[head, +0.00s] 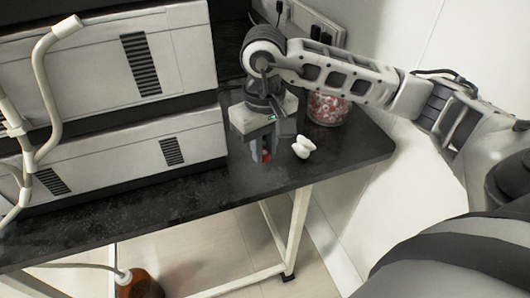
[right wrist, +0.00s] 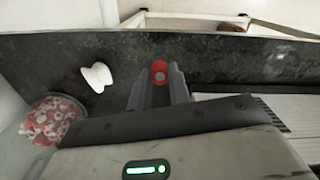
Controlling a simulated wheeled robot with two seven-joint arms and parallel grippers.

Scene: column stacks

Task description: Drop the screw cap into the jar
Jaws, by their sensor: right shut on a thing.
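A small red screw cap (head: 267,156) is between the fingers of my right gripper (head: 264,150), low over the black bench top. In the right wrist view the red cap (right wrist: 159,71) sits at the tips of the right gripper (right wrist: 160,78), which is shut on it. The clear jar (head: 327,108) holds many red and white caps and stands at the back right of the bench, partly behind my right arm. The jar (right wrist: 53,121) also shows at the left of the right wrist view. My left gripper is not in view.
A white spool-shaped object (head: 303,147) lies between the right gripper and the jar. Large grey instruments (head: 130,140) fill the bench's left side. The black bench (head: 215,182) has a free strip along its front edge. A wall stands behind and to the right.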

